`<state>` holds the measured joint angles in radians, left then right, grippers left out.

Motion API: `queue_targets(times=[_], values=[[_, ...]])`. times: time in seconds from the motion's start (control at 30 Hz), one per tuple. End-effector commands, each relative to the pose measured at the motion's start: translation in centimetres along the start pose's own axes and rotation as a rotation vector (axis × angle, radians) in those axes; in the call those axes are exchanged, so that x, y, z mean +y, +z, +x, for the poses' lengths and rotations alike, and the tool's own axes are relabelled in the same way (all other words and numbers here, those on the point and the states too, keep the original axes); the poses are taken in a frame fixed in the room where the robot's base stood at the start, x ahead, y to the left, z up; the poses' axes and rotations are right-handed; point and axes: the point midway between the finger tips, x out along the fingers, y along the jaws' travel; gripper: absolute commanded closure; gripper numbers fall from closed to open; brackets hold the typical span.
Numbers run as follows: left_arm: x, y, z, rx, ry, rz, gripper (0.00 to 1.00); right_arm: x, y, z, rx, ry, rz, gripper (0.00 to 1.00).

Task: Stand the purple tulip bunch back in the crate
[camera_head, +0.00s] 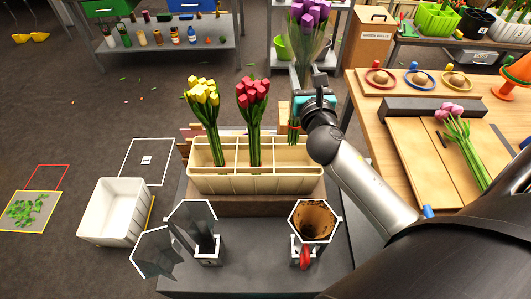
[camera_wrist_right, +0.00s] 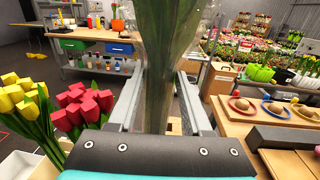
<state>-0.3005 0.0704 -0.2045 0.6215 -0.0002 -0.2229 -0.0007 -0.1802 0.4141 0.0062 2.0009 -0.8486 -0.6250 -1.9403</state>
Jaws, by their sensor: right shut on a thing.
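The purple tulip bunch (camera_head: 311,14) is upright in a clear wrap. My right gripper (camera_wrist_right: 160,98) is shut on its wrapped part, seen in the right wrist view. In the head view its red-banded stems (camera_head: 294,128) hang below the gripper at the right compartment of the beige crate (camera_head: 255,182). I cannot tell whether the stem ends are inside or just above the rim. Yellow tulips (camera_head: 202,93) stand in the crate's left compartment and red tulips (camera_head: 252,93) in the middle one. My left gripper is not in view.
Two hexagonal holders (camera_head: 193,215) (camera_head: 313,221) stand in front of the crate. A white bin (camera_head: 115,211) is on the floor at left. A wooden table (camera_head: 405,140) at right bears a pink tulip bunch (camera_head: 462,140). A shelf stands behind.

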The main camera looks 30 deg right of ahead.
Motion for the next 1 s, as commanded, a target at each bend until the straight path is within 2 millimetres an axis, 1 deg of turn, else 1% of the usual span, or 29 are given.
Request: queue_targets(times=[0.1, 0.23, 0.5, 0.6, 0.73, 1.0], values=[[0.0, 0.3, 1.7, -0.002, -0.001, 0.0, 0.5, 0.0, -3.0, 0.0, 0.004, -0.002, 0.002, 1.0], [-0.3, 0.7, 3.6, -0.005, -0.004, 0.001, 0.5, 0.0, -6.3, -0.1, 0.005, -0.002, 0.002, 1.0], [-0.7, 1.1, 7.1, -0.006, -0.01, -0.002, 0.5, 0.0, -11.9, -0.1, 0.003, 0.0, 0.002, 1.0], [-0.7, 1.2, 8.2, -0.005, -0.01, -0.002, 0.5, 0.0, -13.5, -0.1, 0.001, -0.001, 0.001, 1.0], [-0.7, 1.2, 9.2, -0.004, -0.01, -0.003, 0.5, 0.0, -14.8, -0.1, 0.0, 0.001, 0.001, 1.0], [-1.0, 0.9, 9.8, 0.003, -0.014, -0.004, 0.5, 0.0, -15.8, -0.1, 0.0, 0.001, 0.001, 1.0]])
